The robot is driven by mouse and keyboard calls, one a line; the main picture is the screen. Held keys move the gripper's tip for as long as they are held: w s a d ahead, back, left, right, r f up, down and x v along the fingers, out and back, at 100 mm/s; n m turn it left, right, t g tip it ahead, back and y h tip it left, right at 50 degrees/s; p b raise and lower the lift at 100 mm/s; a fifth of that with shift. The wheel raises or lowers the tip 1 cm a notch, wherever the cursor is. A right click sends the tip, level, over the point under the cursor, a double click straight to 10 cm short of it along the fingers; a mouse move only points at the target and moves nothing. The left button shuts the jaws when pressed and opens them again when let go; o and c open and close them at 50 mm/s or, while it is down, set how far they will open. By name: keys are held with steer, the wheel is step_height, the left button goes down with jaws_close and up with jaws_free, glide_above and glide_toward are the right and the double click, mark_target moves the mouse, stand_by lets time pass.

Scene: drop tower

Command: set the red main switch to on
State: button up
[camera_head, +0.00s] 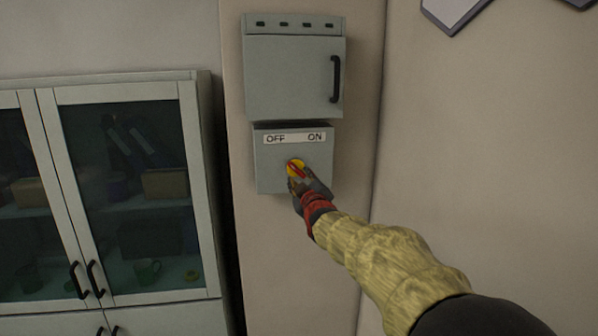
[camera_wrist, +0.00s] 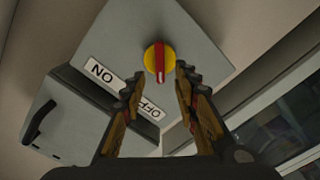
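The main switch is a yellow disc (camera_head: 293,163) with a red handle (camera_wrist: 159,62), on the front of a grey box (camera_head: 265,177). A white label strip (camera_head: 295,138) above it reads OFF at left and ON at right. In the head view the handle tilts up and left, toward OFF. In the wrist view its pale-marked end points toward the OFF label (camera_wrist: 150,109). My gripper (camera_wrist: 159,78) is open in front of the switch, with one finger on each side of the handle's line. Gaps show between the fingers and the handle; contact cannot be made out.
A larger grey cabinet (camera_head: 290,75) with a black handle is mounted just above the switch box. A glass-fronted cupboard (camera_head: 125,190) stands at the left. The wall to the right (camera_head: 480,170) is bare beside my arm.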

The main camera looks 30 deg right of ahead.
mark_target(296, 171)
steer(key=shift+p+x, duration=0.5)
steer(key=shift+x, duration=2.8)
steer(key=shift+c, duration=0.2)
jaws_close()
